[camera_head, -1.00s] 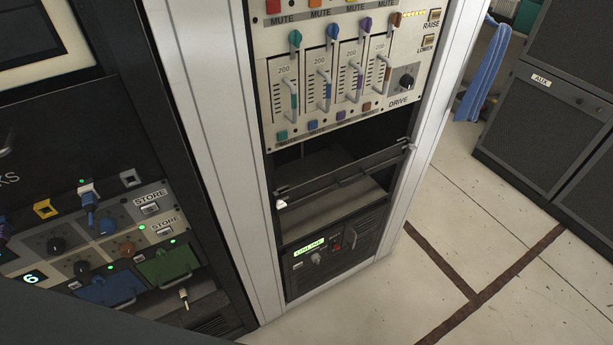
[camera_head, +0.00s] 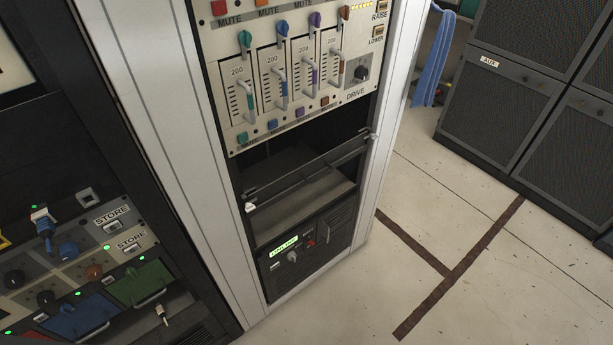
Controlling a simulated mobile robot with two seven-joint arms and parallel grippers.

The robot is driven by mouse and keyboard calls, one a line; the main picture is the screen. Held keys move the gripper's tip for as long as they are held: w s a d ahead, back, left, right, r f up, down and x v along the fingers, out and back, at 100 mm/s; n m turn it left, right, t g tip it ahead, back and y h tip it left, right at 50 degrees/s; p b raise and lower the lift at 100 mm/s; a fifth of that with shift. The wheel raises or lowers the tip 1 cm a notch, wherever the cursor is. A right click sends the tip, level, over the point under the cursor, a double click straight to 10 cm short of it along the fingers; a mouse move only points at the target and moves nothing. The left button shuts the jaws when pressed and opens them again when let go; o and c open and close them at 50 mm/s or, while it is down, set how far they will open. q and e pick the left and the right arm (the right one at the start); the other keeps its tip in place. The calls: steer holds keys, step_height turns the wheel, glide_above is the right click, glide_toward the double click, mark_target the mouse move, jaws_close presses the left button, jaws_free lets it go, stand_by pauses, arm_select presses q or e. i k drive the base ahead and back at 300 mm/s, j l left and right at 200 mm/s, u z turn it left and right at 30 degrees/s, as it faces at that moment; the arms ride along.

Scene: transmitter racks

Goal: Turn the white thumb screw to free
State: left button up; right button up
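A small white thumb screw (camera_head: 250,207) sits at the left end of a dark horizontal bar (camera_head: 305,166) across the open bay of the middle rack. A smaller light-coloured piece (camera_head: 373,136) shows at the bar's right end; I cannot tell whether it is another screw. I cannot tell how far the white screw is turned. Neither of my grippers shows in the head view.
Above the bay is a panel with coloured levers (camera_head: 283,86) and a drive knob (camera_head: 361,73). Below is a unit with a lit green label (camera_head: 284,246). A left rack has a blue-handled plug (camera_head: 43,222) and drawers. Dark cabinets (camera_head: 507,108) and a blue cloth (camera_head: 433,60) stand right; floor (camera_head: 450,215) is clear.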

mark_target(249, 207)
steer(key=u, duration=0.75)
steer(key=i+l+u, duration=0.1)
steer(key=l+u, duration=0.35)
steer(key=i+l+u, duration=0.1)
steer(key=l+u, duration=0.65)
steer(key=l, duration=0.95)
steer(key=k+l, duration=0.15)
steer(key=l, duration=0.35)
